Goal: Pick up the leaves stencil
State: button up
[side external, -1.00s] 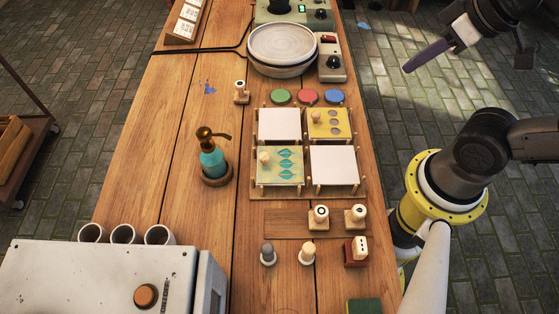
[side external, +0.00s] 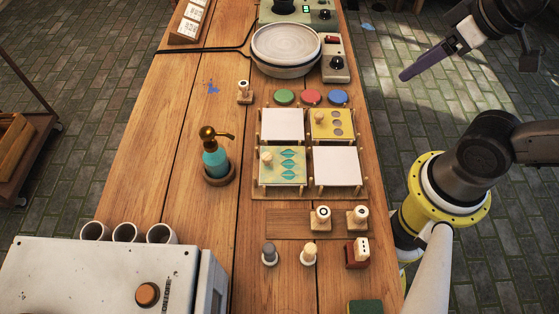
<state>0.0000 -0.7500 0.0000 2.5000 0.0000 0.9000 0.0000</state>
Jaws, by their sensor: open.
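The leaves stencil (side external: 291,180) is a pale yellow sheet with teal leaf shapes down its middle and a round wooden knob near its left side. It lies in the front left spot of a wooden rack on the bench. My gripper (side external: 405,77) has long purple fingers and hangs at the upper right, past the bench's right edge. It is open and empty, well apart from the stencil. From this side its fingers overlap, so the gap between them is hidden.
A yellow stencil with round holes (side external: 343,116) sits at the rack's back right; white squares (side external: 282,124) fill the other two spots. Stamps (side external: 320,219) stand in front. A teal pump bottle (side external: 214,160) stands to the left, a turntable (side external: 285,45) behind.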

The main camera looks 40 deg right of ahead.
jog(key=w+a+r+n, duration=0.1)
jog(key=w+r+n, duration=0.3)
jog(key=w+n, duration=0.3)
jog(key=n+g, duration=0.6)
jog(key=n, duration=0.9)
send_over(266, 156)
notch_tip(266, 156, down, 17)
notch_tip(266, 156, down, 13)
jog(key=shift+r, duration=0.15)
grip_shut()
